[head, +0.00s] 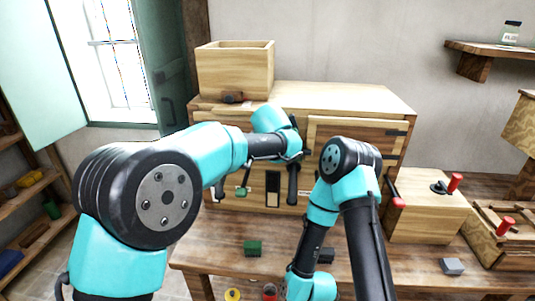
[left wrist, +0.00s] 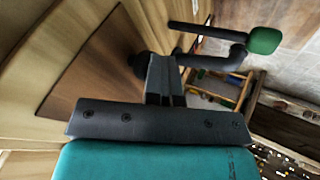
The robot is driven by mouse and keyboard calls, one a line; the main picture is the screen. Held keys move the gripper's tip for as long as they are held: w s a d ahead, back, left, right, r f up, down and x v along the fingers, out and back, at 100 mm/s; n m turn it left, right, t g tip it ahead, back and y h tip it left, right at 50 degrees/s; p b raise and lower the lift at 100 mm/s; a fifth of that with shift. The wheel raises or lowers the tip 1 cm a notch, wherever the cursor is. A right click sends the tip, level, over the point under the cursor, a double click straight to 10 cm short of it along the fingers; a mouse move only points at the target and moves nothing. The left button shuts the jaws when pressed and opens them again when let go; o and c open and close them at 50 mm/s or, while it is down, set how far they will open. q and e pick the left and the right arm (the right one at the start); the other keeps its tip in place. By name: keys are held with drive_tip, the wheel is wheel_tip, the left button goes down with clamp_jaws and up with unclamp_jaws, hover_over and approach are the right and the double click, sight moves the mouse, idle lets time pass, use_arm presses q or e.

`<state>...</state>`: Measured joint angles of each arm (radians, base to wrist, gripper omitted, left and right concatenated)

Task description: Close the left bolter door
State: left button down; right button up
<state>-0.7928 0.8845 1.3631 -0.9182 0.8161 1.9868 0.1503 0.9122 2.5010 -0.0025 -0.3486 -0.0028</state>
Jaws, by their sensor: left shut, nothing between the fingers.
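The bolter is a pale wooden cabinet (head: 345,97) on the bench in the head view. Its right door (head: 350,130) is a framed panel in the front. My left arm covers much of the left door's side, so I cannot tell how far that door stands open. In the left wrist view a wooden panel (left wrist: 95,70) fills the left side, close to my left gripper (left wrist: 163,65). That gripper is shut and empty, beside a dark bar with a green knob (left wrist: 263,41). The knob also shows in the head view (head: 242,192). My right gripper is out of sight below.
An open wooden box (head: 235,67) stands on the cabinet. A green block (head: 253,247) and a grey block (head: 452,266) lie on the bench (head: 215,245). A box with a red-handled lever (head: 455,183) stands right. A window with shutters is at left.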

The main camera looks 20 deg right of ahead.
use_arm(q)
drive_tip(key=shift+w+d, duration=0.1)
drive_tip(key=shift+w, duration=0.3)
drive_tip(key=shift+s+r, duration=0.1)
drive_tip(key=shift+r, duration=0.05)
drive_tip(key=v, duration=1.7)
drive_tip(key=shift+s, duration=0.4)
